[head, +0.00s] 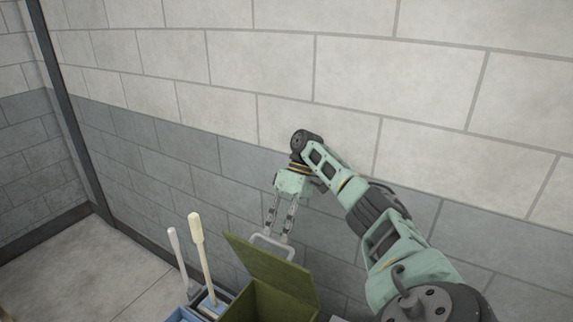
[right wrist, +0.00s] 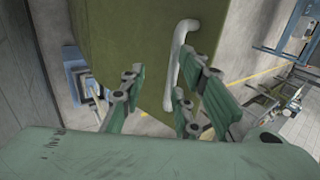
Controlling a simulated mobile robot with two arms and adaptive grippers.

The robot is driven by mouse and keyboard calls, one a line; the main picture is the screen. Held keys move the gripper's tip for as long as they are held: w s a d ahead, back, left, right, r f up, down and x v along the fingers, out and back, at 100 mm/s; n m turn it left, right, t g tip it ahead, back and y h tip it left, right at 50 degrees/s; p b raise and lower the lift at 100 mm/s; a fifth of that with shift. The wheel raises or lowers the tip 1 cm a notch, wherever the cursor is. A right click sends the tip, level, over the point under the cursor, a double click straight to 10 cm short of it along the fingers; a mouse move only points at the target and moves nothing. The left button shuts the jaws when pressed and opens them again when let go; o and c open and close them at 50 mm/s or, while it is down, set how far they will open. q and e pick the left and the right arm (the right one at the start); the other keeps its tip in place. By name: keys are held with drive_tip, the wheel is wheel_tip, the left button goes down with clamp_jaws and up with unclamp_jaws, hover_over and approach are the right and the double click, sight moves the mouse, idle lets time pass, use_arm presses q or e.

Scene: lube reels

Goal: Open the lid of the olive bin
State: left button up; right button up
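The olive bin (head: 262,303) stands at the bottom of the head view, cut off by the frame edge. Its lid (head: 268,264) is raised and tilted up at the back, with the bin's dark inside showing below it. A pale handle (head: 271,241) is at the lid's upper edge. My right gripper (head: 279,236) points down at this handle. In the right wrist view, the lid (right wrist: 130,45) is close and the white handle (right wrist: 178,65) lies between the spread fingers, nearer the right-hand ones. Contact with the handle is unclear. My left gripper is out of view.
A block wall (head: 180,130) rises close behind the bin and my right arm. Left of the bin, a blue container (head: 190,314) stands with two pale-handled tools (head: 202,255) upright by it. Bare floor (head: 80,265) lies farther left.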

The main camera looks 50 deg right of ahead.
drive_tip(key=v, duration=0.9)
drive_tip(key=shift+a+r, duration=0.25)
drive_tip(key=shift+r, duration=0.2)
idle(0.3)
